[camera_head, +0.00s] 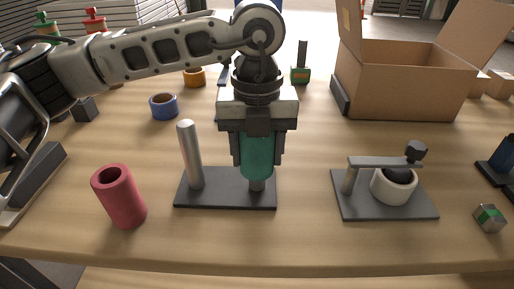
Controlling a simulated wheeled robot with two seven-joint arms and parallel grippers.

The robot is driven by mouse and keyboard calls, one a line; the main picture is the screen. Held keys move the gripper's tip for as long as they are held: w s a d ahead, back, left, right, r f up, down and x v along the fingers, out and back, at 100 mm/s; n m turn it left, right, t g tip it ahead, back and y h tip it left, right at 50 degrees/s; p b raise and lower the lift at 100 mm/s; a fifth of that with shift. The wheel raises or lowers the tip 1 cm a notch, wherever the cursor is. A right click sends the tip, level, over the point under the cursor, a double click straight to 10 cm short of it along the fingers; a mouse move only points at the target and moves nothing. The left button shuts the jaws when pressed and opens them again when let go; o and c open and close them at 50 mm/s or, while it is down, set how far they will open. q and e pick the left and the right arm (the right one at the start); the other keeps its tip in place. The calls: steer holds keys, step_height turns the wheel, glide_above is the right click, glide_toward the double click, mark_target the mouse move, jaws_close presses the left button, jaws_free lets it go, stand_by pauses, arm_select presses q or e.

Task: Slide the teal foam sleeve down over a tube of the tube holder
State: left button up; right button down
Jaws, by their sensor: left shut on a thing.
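The teal foam sleeve (257,158) is upright between the fingers of my left gripper (258,150), which is shut on it. The tube holder (225,202) is a dark flat base near the table's front with two metal tubes. Its left tube (190,155) stands bare. The sleeve is at the right tube (257,185), whose lower end shows just below the sleeve; it appears to be around that tube. The tube's top is hidden by the sleeve and gripper. My right gripper is not in view.
A red foam sleeve (118,195) stands left of the holder. A clamp fixture (385,205) with a white ring is to the right, with a small green-striped cube (489,217) beyond it. An open cardboard box (405,80), a blue roll (164,106) and an orange roll (195,76) are behind.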

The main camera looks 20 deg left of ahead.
arm_select(q)
steer(key=shift+f, duration=0.3)
steer(key=o, duration=1.5)
steer(key=shift+o, duration=0.2)
steer(key=shift+r+p, duration=1.85)
steer(key=shift+r, duration=1.7)
